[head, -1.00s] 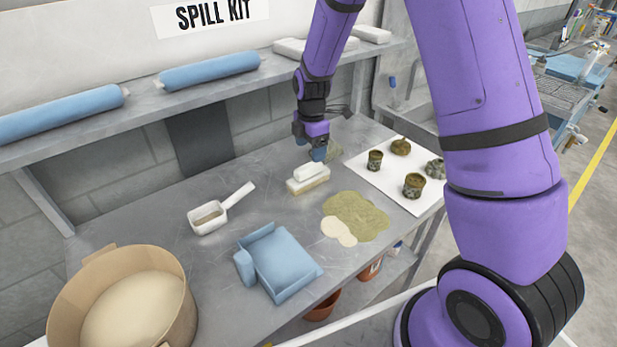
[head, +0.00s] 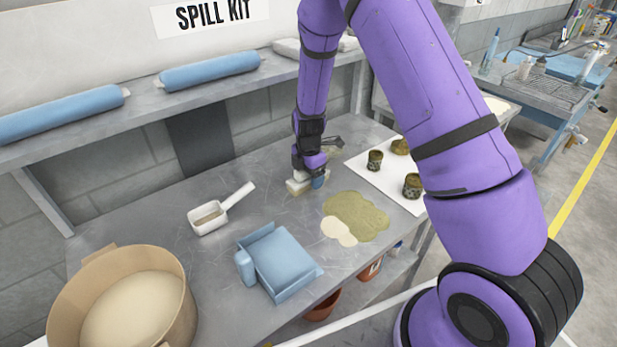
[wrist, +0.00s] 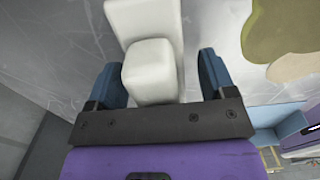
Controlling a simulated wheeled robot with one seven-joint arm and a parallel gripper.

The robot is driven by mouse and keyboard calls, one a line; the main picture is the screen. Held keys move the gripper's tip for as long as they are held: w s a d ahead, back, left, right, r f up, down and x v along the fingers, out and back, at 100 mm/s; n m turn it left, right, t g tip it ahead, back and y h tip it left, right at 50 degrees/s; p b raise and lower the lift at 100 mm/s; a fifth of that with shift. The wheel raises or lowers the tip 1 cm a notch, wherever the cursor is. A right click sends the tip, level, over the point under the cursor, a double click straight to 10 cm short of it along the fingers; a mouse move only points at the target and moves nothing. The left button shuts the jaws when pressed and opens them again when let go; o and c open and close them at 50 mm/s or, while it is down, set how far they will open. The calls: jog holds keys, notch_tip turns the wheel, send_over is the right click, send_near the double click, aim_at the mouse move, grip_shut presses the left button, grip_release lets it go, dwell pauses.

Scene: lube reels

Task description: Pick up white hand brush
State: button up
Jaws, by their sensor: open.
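The white hand brush (head: 293,184) lies on the metal bench, largely hidden by my gripper in the head view. In the wrist view its white body and handle (wrist: 150,70) sit between my two blue fingers. My gripper (head: 309,181) is down at the brush, pointing at the bench. In the wrist view my gripper (wrist: 163,78) is open, one finger on each side of the handle. A gap shows on the right side; the left finger is close to the handle.
A white scoop (head: 208,217) and a blue dustpan (head: 280,261) lie on the bench. A greenish spill patch (head: 362,212) is right of the brush. A white mat (head: 384,190) holds dirty parts. A tan tub (head: 62,314) stands front left. A shelf (head: 140,108) runs behind.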

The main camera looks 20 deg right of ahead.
jog(key=shift+f, duration=0.1)
jog(key=c, duration=1)
jog(key=shift+c, duration=0.2)
jog(key=shift+r, duration=0.6)
notch_tip(320, 180, up, 2)
jog(key=shift+r, duration=0.1)
jog(key=shift+s+r, duration=0.2)
jog(key=shift+s, duration=0.5)
jog(key=s, duration=0.5)
jog(key=s+r, duration=0.1)
jog(key=s, duration=0.8)
jog(key=shift+s+a+r, duration=0.15)
jog(key=shift+s+a, duration=0.15)
jog(key=shift+s, duration=0.05)
